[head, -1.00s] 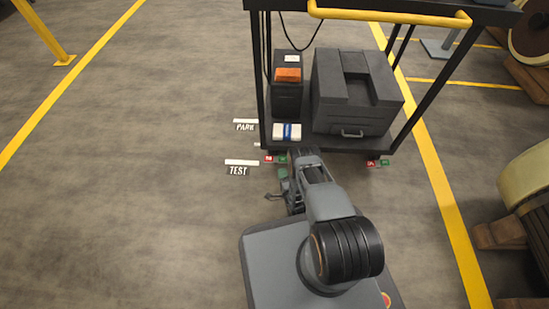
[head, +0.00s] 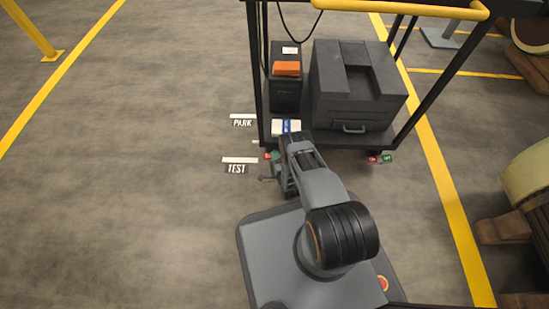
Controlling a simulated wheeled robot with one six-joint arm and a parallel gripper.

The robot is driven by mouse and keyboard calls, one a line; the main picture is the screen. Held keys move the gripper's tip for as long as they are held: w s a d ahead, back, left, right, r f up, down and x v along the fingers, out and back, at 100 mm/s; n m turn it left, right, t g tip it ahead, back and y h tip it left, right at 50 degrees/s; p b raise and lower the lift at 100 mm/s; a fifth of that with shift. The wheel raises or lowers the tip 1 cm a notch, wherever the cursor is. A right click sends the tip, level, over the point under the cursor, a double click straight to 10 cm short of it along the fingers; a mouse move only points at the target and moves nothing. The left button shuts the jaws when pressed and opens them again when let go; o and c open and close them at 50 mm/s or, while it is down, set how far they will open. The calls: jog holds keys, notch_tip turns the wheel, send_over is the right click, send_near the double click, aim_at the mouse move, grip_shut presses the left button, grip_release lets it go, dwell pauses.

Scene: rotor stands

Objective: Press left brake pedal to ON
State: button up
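The left brake pedal (head: 268,156), with a red and a green part, sits low at the front left corner of the black cart (head: 352,141). My arm covers part of its right side, so its ON or OFF state cannot be read. My arm reaches from my base up to the cart's front left corner. My gripper (head: 270,177) is mostly hidden beside and under the forearm, just below the left pedal in the picture. Its fingers cannot be made out, nor whether it touches the pedal. The right pedal (head: 380,158), red and green, shows at the front right corner.
The cart carries a large dark case (head: 355,90), a smaller dark box (head: 286,95) with an orange top, and a white and blue packet (head: 286,126). A yellow handle (head: 400,8) crosses its top. PARK (head: 243,122) and TEST (head: 236,168) floor marks lie left. Floor left is clear.

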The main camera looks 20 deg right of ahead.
grip_shut()
jog(key=shift+a+r+n+g+p, duration=0.1)
jog(key=shift+n+g+p, duration=0.2)
jog(key=shift+n, duration=0.9)
grip_release()
